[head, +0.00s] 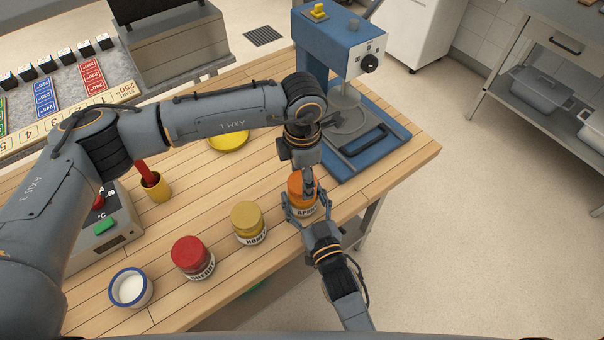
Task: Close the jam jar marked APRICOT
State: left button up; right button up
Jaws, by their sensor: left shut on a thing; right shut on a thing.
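The jam jar with a partly covered label starting "APR" (306,212) stands near the right edge of the wooden table. Its orange lid (294,188) is at the jar's top; whether it is seated cannot be told. My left gripper (308,192) reaches down from above and is shut on the lid. My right gripper (303,210) comes from the front and is shut around the jar's body. The fingers hide part of the lid and label.
A yellow-lidded honey jar (249,222) and a red-lidded jar (192,257) stand to the left. A blue-rimmed white cup (131,288), a yellow cup (156,187) and a yellow plate (229,141) are also on the table. A blue machine (345,50) stands behind.

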pick_arm(q)
jog(key=shift+f, duration=0.55)
jog(key=m, duration=1.4)
jog(key=shift+m, duration=0.4)
jog(key=m, duration=0.5)
jog(key=shift+w+m, duration=0.1)
jog(key=shift+m, duration=0.3)
jog(key=m, duration=0.5)
jog(key=shift+m, duration=0.3)
jog(key=m, duration=0.6)
